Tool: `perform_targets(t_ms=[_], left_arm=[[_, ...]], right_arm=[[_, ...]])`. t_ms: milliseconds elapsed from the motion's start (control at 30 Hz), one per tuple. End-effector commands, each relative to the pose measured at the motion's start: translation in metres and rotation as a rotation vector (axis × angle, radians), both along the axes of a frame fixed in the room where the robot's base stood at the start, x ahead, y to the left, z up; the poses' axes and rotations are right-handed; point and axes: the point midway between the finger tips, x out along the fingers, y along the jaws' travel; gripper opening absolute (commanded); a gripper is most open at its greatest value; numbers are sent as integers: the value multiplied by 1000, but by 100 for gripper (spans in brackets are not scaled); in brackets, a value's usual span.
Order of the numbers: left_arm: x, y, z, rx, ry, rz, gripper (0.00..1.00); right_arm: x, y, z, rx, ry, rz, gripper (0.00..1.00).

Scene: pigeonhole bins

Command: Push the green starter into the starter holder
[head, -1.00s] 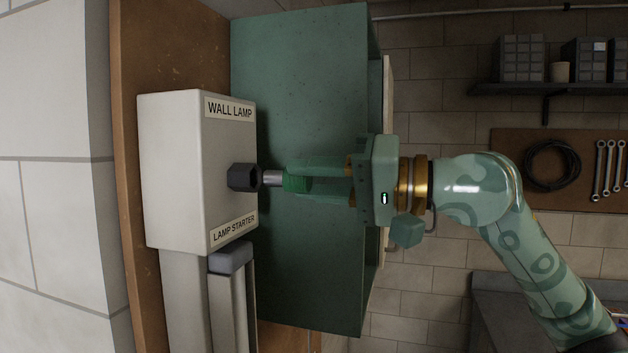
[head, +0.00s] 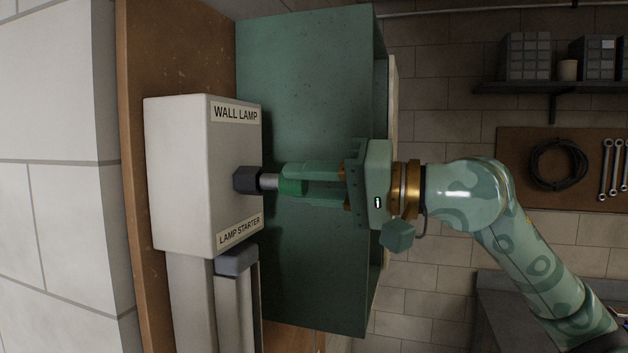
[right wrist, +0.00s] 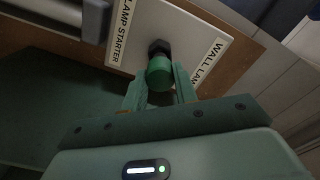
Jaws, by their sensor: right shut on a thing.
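The green starter (head: 292,186) is held between the fingers of my right gripper (head: 300,186), which is shut on it. Its bare metal end (head: 269,181) points left and meets the dark starter holder (head: 246,180) on the white lamp box (head: 185,180). How deep the metal end sits in the holder is hidden, but a length of it still shows. In the right wrist view the green starter (right wrist: 159,74) lies in front of the dark holder (right wrist: 159,46), roughly in line with it. My left gripper is not in view.
A green cabinet (head: 310,80) stands close behind the gripper. A grey conduit (head: 237,300) runs down beneath the lamp box. A shelf with bins (head: 540,88) and a pegboard with wrenches (head: 605,170) are on the far wall.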

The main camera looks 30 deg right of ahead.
Motion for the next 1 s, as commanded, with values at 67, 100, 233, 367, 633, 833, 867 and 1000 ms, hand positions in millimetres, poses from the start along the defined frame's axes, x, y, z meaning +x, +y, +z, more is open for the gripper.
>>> perform_targets(t_ms=[67,100,233,367,633,833,867,1000], left_arm=[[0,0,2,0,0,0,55],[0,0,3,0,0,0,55],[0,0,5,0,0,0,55],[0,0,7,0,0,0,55],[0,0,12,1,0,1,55],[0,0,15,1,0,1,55],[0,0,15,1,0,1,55],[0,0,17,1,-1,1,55]], right_arm=[[1,1,1,0,0,1,6],[2,2,1,0,0,1,6],[4,4,1,0,0,1,6],[6,6,1,0,0,1,6],[11,10,0,0,0,1,6],[14,12,1,1,-1,1,6],[15,13,1,0,0,1,6],[17,15,1,0,0,1,6]])
